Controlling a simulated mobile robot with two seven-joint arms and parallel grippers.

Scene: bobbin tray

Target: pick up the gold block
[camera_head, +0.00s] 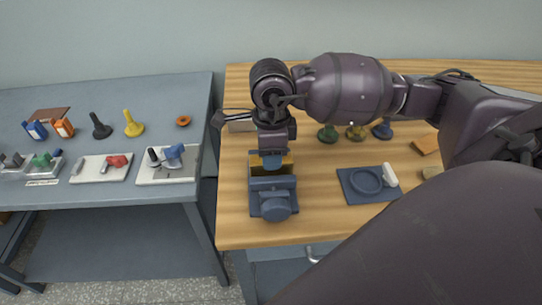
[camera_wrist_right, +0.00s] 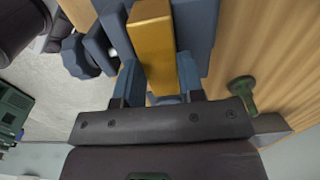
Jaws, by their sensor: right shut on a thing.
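The gold block (camera_wrist_right: 152,45) sits between the blue jaws of a vise (camera_wrist_right: 195,25) in the right wrist view. In the head view, the block (camera_head: 288,159) shows only as a strip of gold under my right gripper, above the vise (camera_head: 272,188) on the wooden table. My right gripper (camera_wrist_right: 160,85) points down at the vise, its two blue fingers on either side of the near end of the block, shut on it. Most of the block is hidden by the gripper in the head view. My left gripper is not in view.
Green, gold and blue pawn-shaped pieces (camera_head: 328,134) stand right of the vise. A blue plate with a ring (camera_head: 366,181) and white piece lies nearer. An orange block (camera_head: 425,144) is farther right. A grey table (camera_head: 100,95) with several small items stands left, across a gap.

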